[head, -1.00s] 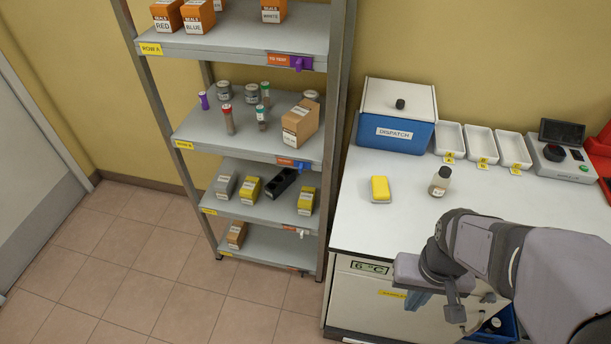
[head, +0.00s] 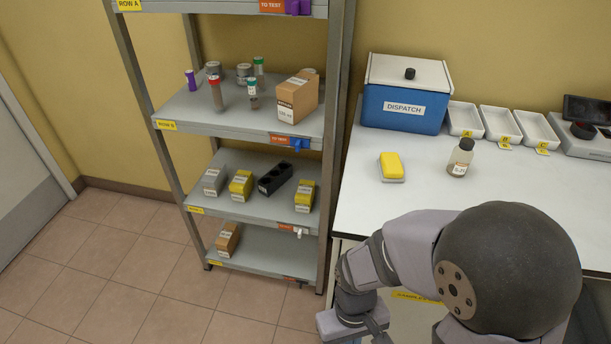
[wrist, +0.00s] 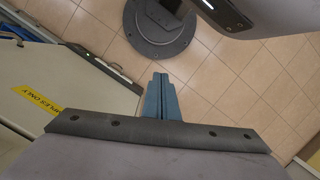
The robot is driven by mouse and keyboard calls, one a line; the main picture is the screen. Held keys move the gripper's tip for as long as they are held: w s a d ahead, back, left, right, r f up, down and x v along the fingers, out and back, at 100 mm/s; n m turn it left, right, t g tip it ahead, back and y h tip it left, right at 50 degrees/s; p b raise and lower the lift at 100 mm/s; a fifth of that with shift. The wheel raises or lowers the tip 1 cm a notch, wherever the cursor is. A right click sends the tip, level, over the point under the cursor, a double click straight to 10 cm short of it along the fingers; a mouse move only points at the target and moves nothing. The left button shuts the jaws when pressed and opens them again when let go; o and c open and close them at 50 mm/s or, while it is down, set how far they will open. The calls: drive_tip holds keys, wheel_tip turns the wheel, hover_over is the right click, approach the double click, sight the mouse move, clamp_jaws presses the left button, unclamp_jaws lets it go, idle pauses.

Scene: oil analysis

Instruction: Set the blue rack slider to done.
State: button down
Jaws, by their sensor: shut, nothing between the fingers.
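The blue rack slider (head: 299,144) sits on the front edge of the row B shelf (head: 225,131), at the right end. An orange "TO TEST" label (head: 281,141) shows just left of it. My gripper (wrist: 161,76) is shut and empty in the wrist view, its blue-grey fingers pointing over the tiled floor. The slider is not in the wrist view.
A purple slider (head: 297,7) is on the shelf above and a white one (head: 301,231) below. Bottles and a carton (head: 298,97) stand on row B. The bench (head: 420,195) with a blue dispatch box (head: 402,109) is at right. Floor before the rack is clear.

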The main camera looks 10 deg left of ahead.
drive_tip(key=w+a+f+t+y+b, duration=0.1)
drive_tip(key=w+a+f+t+b, duration=0.2)
drive_tip(key=a+f, duration=0.4)
drive_tip(key=m+t+y+b, duration=0.1)
drive_tip(key=m+t+y, duration=0.3)
drive_tip(key=m+t, duration=1.45)
approach(305, 144)
drive_tip(key=s+d+r+m+g, duration=0.1)
drive_tip(key=s+d+m+g, duration=0.1)
drive_tip(key=s, duration=0.3)
drive_tip(key=shift+w+a+r+m, duration=0.2)
drive_tip(key=shift+r+m, duration=0.05)
drive_tip(key=shift+w, duration=0.1)
drive_tip(key=shift+p+x, duration=0.65)
drive_tip(key=shift+x, duration=4.3)
